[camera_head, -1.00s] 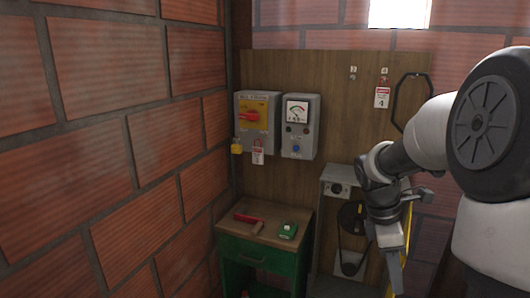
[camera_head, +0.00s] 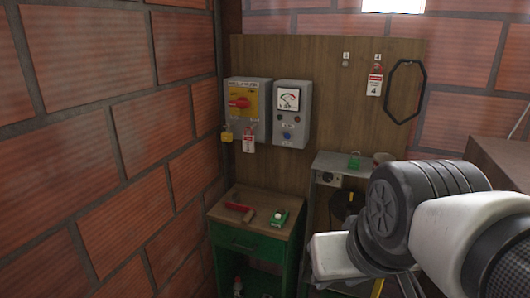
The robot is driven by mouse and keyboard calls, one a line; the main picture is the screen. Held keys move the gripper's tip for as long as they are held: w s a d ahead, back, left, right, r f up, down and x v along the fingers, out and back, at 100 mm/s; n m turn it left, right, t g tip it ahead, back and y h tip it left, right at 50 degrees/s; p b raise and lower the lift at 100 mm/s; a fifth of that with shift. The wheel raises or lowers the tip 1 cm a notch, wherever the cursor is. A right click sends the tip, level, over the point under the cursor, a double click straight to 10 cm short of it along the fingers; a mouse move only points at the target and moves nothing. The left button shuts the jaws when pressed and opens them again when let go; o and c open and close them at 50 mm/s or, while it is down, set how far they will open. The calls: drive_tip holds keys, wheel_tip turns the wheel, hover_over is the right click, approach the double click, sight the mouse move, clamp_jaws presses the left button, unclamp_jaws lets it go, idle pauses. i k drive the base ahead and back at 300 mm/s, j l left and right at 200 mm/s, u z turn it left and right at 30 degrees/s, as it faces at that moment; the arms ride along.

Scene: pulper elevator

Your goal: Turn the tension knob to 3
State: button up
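I cannot tell for sure which control is the tension knob. A dark round knob or socket (camera_head: 327,178) shows on the upper front of the grey machine (camera_head: 340,160); its markings are too small to read. A small blue knob (camera_head: 287,135) sits on the grey meter box (camera_head: 292,112) on the board. My arm covers much of the grey machine's right and lower front. My gripper (camera_head: 337,257) seems to be the pale block in front of the machine, below the dark knob. Its fingers cannot be made out, and nothing held is visible.
A brick wall (camera_head: 110,150) bounds the left.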

sight(327, 177)
drive_tip(key=k+l+z, duration=0.15)
drive_tip(key=k+l, duration=0.25)
drive_tip(key=k, duration=0.15)
drive_tip(key=k+l+z, duration=0.2)
drive_tip(key=l, duration=0.3)
drive_tip(key=i+j, duration=0.05)
drive_tip(key=i, duration=0.05)
